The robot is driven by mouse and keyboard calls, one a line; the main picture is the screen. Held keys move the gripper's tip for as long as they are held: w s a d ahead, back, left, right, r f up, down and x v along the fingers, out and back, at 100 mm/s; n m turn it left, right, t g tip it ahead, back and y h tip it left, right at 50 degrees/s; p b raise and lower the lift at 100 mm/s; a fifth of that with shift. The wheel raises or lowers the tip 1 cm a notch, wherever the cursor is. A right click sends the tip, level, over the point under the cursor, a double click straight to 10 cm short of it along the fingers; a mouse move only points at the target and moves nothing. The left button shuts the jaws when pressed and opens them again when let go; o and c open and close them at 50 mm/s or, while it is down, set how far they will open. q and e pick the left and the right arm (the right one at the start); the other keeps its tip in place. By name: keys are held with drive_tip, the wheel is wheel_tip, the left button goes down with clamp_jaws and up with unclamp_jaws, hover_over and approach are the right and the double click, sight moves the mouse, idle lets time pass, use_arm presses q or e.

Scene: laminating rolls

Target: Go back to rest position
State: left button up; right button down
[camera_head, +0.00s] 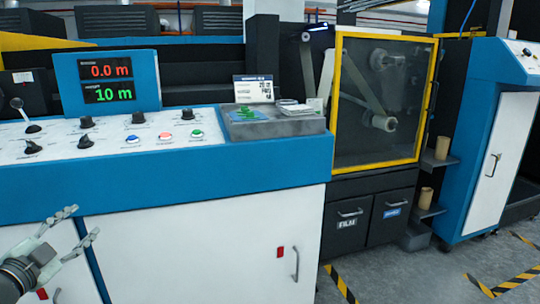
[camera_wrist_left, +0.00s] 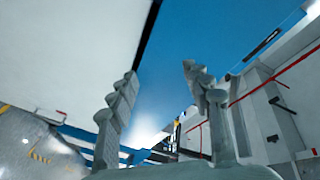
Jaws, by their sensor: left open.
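My left gripper (camera_head: 80,232) is at the lower left of the head view, in front of the white lower doors of the blue and white console (camera_head: 240,165). Its fingers are spread apart with nothing between them. In the left wrist view the two fingers of my left gripper (camera_wrist_left: 158,95) stand apart, with a blue panel (camera_wrist_left: 165,75) behind the gap. My right gripper shows in neither view.
The console top carries knobs, buttons (camera_head: 164,136) and a display (camera_head: 106,80) reading 0.0 m and 10 m. A grey tray (camera_head: 275,127) sits at its right end. A yellow-framed window (camera_head: 428,110) and a blue cabinet (camera_head: 480,130) stand right. Striped floor (camera_head: 450,275) is open.

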use_arm(q)
drive_tip(key=s+d+f+n+g+y, duration=0.1)
drive_tip(key=s+f+n+g+y, duration=0.4)
drive_tip(key=f, duration=0.7)
drive_tip(key=s+d+f+n+g, duration=0.1)
drive_tip(key=s+f+n+g, duration=0.15)
drive_tip(key=s+f, duration=0.7)
drive_tip(key=s+d+f+n+g+h+p, duration=0.1)
drive_tip(key=s+d+f+g, duration=0.6)
drive_tip(key=s+d+f, duration=0.7)
drive_tip(key=shift+s+f+n+h, duration=0.2)
drive_tip(key=shift+f+n+h, duration=0.3)
drive_tip(key=shift+n+h, duration=0.25)
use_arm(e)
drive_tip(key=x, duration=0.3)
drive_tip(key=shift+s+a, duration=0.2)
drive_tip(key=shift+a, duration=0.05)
